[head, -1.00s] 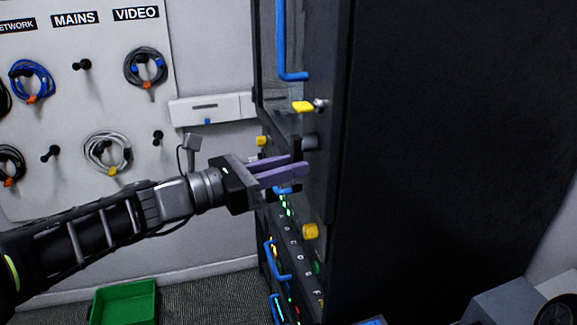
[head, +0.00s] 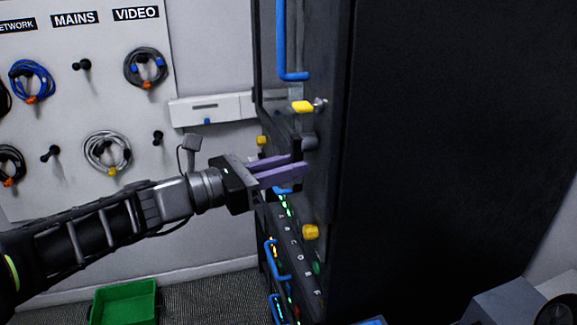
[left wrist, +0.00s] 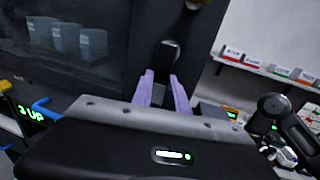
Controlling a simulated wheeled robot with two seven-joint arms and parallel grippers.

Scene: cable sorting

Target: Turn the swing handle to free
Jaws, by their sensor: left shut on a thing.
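The swing handle (head: 296,147) is a dark lever on the edge of the black rack cabinet's door (head: 318,190). In the left wrist view the handle (left wrist: 168,55) is black, with its lower part between my gripper's fingers. My left gripper (head: 292,164) has purple fingers and reaches the handle from the left. It also shows in the left wrist view (left wrist: 163,84), shut on the handle. The fingers hide part of the handle in the head view. My right gripper is not in view.
A blue bar handle (head: 281,45) and a yellow latch (head: 302,107) sit above my gripper, with a yellow piece (head: 310,232) below. A pegboard with coiled cables (head: 107,151) stands at the left. A green bin (head: 124,303) is on the floor.

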